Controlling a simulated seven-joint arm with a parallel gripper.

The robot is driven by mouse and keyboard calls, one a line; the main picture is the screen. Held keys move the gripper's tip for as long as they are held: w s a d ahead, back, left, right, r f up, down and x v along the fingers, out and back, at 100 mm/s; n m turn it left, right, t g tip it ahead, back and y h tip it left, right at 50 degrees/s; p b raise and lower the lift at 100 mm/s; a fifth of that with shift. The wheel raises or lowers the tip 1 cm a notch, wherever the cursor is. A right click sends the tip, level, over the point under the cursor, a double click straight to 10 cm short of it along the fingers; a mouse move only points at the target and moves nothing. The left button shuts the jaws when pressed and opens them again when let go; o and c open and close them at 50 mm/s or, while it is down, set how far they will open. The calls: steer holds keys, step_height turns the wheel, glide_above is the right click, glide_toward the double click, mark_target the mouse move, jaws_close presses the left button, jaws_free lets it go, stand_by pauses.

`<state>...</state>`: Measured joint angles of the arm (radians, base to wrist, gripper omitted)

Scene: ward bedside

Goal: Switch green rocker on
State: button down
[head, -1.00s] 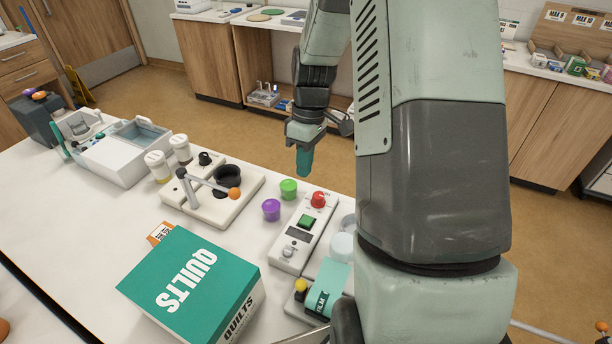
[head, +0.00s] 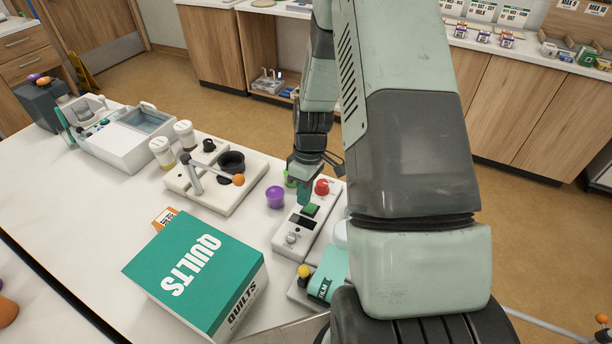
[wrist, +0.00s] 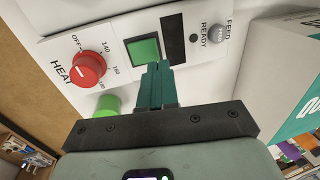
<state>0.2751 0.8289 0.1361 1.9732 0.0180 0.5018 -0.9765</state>
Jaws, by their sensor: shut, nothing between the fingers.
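The green rocker (head: 311,210) is a square switch on a white control panel (head: 282,243), between a red knob and a dark display strip. It also shows in the wrist view (wrist: 143,50), set in a black frame. My gripper (head: 303,200) is shut and empty, its teal fingers pointing down at the panel. In the wrist view the fingertips (wrist: 159,68) overlap the lower right edge of the rocker. I cannot tell whether they touch it. Which end of the rocker is pressed down is not clear.
The red HEAT knob (wrist: 88,68) and grey FEED button (wrist: 217,33) flank the rocker. A purple cup (head: 275,197) and a green cup (wrist: 107,104) stand beside the panel. A QUILTS box (head: 195,275) lies in front. A teal roll (head: 328,275) sits at the near right.

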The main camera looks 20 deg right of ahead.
steer(key=shift+s+a+f, duration=0.1)
steer(key=shift+f, duration=0.8)
steer(key=shift+s+a+f+h, duration=0.1)
steer(key=shift+f+h, duration=0.1)
steer(key=shift+h, duration=0.1)
steer(key=shift+w+d+r, duration=0.15)
steer(key=shift+w+d, duration=0.4)
steer(key=shift+d, duration=0.05)
steer(key=shift+r, duration=0.15)
step_height(320, 180, up, 14)
steer(key=w+d, duration=0.1)
steer(key=w, duration=0.1)
steer(key=shift+d+f, duration=0.25)
steer(key=shift+d, duration=0.15)
